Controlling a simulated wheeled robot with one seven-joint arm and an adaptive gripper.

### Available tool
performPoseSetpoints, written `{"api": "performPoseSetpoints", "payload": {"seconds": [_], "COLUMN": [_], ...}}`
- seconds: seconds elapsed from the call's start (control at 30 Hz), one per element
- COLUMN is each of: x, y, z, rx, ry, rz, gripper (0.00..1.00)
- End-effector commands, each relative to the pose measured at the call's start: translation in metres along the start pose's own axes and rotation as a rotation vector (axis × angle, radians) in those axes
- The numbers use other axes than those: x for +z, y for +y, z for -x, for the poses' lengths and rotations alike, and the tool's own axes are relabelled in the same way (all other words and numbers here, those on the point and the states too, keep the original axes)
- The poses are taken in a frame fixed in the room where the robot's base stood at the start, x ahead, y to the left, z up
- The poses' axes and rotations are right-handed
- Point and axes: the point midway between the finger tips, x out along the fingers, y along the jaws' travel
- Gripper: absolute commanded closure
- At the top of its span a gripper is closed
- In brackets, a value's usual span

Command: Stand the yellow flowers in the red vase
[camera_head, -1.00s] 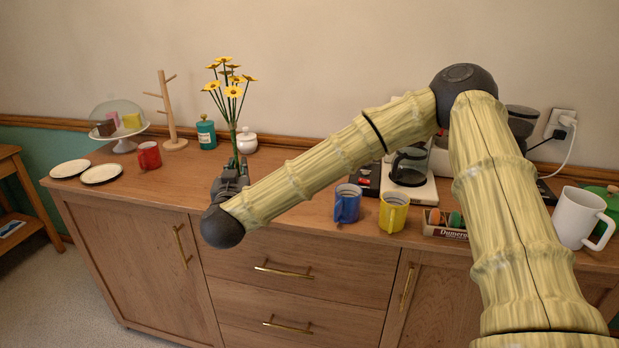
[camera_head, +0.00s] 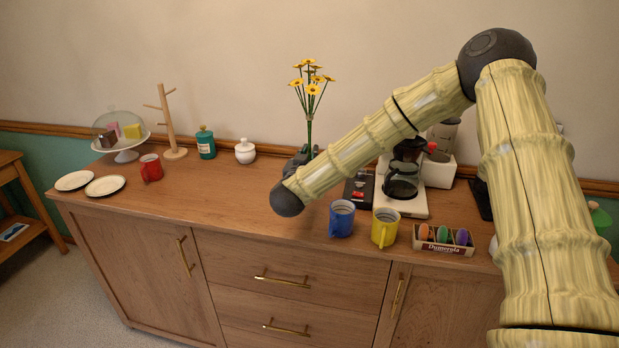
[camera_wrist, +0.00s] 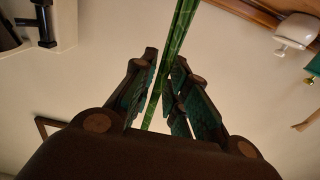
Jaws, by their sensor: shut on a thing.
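The yellow flowers (camera_head: 312,84) stand upright in the head view, with several blooms on green stems. My gripper (camera_head: 303,157) is at the lower end of the stems, partly hidden behind my forearm. In the wrist view the green stems (camera_wrist: 179,35) run between the fingers of my gripper (camera_wrist: 166,62), which is shut on them. I cannot make out a red vase in either view. The bottom ends of the stems are hidden in the head view.
A red mug (camera_head: 151,168) is at the left. A white jar (camera_head: 245,152) and teal canister (camera_head: 206,144) stand near the wall. The counter's left-middle is clear.

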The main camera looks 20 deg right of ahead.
Motion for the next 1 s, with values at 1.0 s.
{"api": "performPoseSetpoints", "payload": {"seconds": [1.0], "x": [0.066], "y": [-0.001], "z": [0.0], "rx": [0.0], "ry": [0.001], "rz": [-0.001], "gripper": [1.0]}}
